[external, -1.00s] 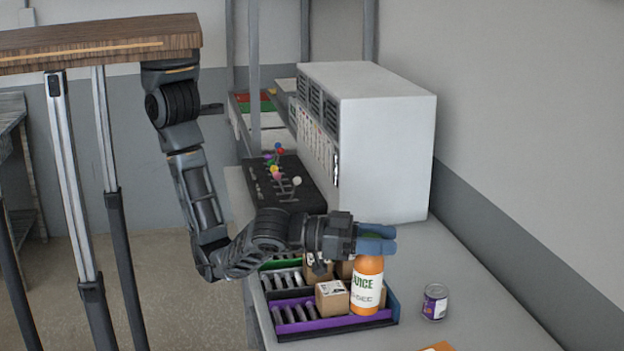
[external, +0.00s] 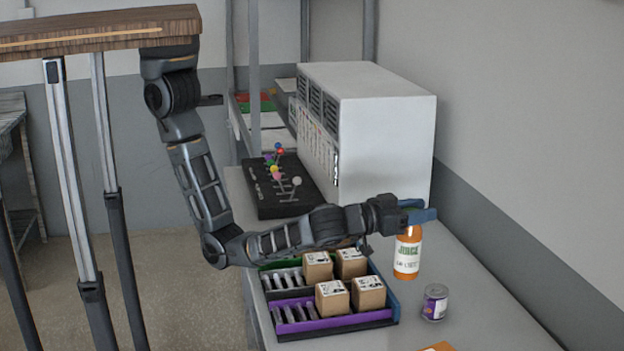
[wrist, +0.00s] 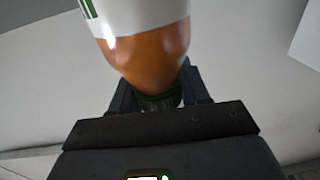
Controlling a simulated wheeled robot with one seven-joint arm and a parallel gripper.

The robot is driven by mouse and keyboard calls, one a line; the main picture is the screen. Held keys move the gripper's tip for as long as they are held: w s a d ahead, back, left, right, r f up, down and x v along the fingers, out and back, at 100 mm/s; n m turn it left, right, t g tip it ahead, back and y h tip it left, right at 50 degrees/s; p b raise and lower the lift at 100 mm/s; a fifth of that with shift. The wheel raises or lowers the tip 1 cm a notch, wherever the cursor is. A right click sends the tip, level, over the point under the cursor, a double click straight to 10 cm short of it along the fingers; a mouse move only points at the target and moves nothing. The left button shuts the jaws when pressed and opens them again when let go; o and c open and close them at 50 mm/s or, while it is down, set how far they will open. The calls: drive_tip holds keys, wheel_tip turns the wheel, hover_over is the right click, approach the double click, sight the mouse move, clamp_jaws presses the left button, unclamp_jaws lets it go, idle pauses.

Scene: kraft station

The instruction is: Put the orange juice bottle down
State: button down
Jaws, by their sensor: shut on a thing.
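The orange juice bottle (external: 407,256) is upright, with an orange body and a white label. It is at the right of the tray, behind the can, over the grey tabletop. I cannot tell whether its base touches the table. My gripper (external: 418,213) is shut on the bottle's top, with blue fingers around the neck. In the wrist view the bottle (wrist: 145,45) fills the upper middle, and its dark cap sits between my gripper's fingers (wrist: 160,98). The bottle's base is out of that view.
A purple and green tray (external: 335,324) holds several cardboard boxes and metal pieces. A large white cabinet (external: 387,140) stands behind, next to a black board with coloured balls (external: 283,190). The tabletop right of the bottle is clear.

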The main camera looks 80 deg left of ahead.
drive_tip(key=w+a+f+p, duration=0.2)
drive_tip(key=w+a+f, duration=0.2)
drive_tip(key=f, duration=0.4)
drive_tip(key=shift+w+a+f+p, duration=0.15)
drive_tip(key=shift+w+a+p, duration=0.2)
drive_tip(key=shift+w, duration=0.45)
drive_tip(key=shift+f, duration=0.2)
drive_tip(key=c, duration=0.5)
unclamp_jaws()
drive_tip(key=shift+c, duration=0.2)
drive_tip(key=shift+r, duration=0.1)
drive_tip(key=s+d+b, duration=0.1)
drive_tip(key=s+b, duration=0.3)
drive_tip(key=s, duration=0.8)
